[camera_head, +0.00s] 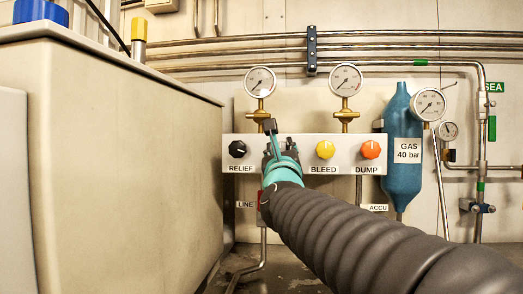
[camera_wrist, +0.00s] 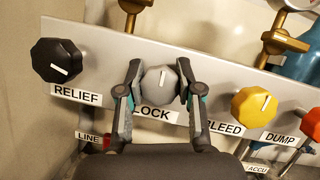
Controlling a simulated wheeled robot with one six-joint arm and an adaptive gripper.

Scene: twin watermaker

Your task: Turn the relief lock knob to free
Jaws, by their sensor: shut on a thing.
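The grey lock knob (camera_wrist: 158,80) sits on the white panel in the wrist view, between the black RELIEF knob and the yellow BLEED knob. Its pale pointer line points nearly straight up. The label below it reads LOCK in part; a finger hides the label's left end. My gripper (camera_wrist: 160,68) is shut on this knob, one finger on each side. In the head view my gripper (camera_head: 276,142) is at the panel and hides the knob.
The panel (camera_head: 222,155) also bears the RELIEF knob (camera_head: 237,149), BLEED knob (camera_head: 325,149) and orange DUMP knob (camera_head: 371,149). Gauges (camera_head: 260,82) stand above it. A blue GAS bottle (camera_head: 402,178) is at right, and a large beige cabinet (camera_head: 120,150) at left.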

